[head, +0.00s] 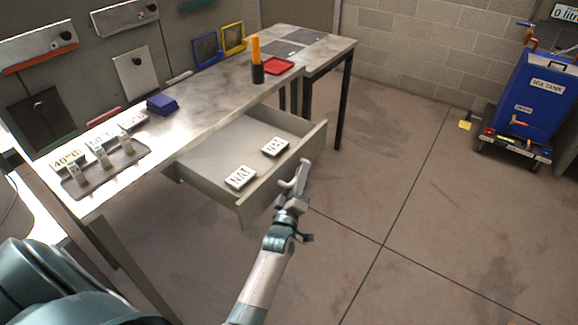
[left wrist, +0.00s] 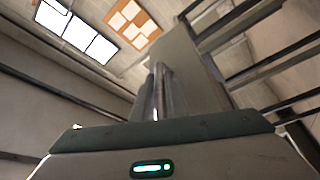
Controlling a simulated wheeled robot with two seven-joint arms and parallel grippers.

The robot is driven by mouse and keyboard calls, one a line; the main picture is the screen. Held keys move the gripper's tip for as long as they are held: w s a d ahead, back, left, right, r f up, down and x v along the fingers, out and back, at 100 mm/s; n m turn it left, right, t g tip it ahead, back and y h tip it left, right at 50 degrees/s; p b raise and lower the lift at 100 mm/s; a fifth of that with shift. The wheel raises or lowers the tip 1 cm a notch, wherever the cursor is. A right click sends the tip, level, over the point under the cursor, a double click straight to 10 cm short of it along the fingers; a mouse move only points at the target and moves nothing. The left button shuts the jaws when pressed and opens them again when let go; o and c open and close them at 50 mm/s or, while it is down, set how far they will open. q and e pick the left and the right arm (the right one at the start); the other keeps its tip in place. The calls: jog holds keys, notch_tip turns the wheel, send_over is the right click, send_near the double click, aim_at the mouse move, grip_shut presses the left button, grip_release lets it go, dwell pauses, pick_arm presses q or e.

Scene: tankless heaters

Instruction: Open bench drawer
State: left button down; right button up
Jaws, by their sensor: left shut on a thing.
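The bench drawer (head: 213,155) is pulled out from under the bench (head: 195,105), so its inside shows. Two white labels reading NAT (head: 240,177) lie in it. My left gripper (head: 297,180) is at the outer face of the drawer front (head: 262,190), near its middle. It is shut on the drawer handle, which is mostly hidden by the fingers. In the left wrist view the fingers (left wrist: 160,95) reach up against a grey panel that looks like the drawer front (left wrist: 190,65). My right gripper is not in view.
On the bench are a tray with small tagged parts (head: 105,172), a blue box (head: 160,104), a black cup with an orange item (head: 257,72) and a red tray (head: 278,66). A blue tank cart (head: 535,100) stands at the far right. The floor right of the drawer is clear.

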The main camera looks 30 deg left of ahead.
pick_arm(q)
jog(key=shift+s+d, duration=0.1)
jog(key=shift+d, duration=1.15)
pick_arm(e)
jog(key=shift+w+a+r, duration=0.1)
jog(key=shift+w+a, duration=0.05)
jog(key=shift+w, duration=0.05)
pick_arm(q)
jog(key=c, duration=2)
grip_release()
jog(key=shift+c, duration=0.2)
jog(key=shift+s, duration=0.15)
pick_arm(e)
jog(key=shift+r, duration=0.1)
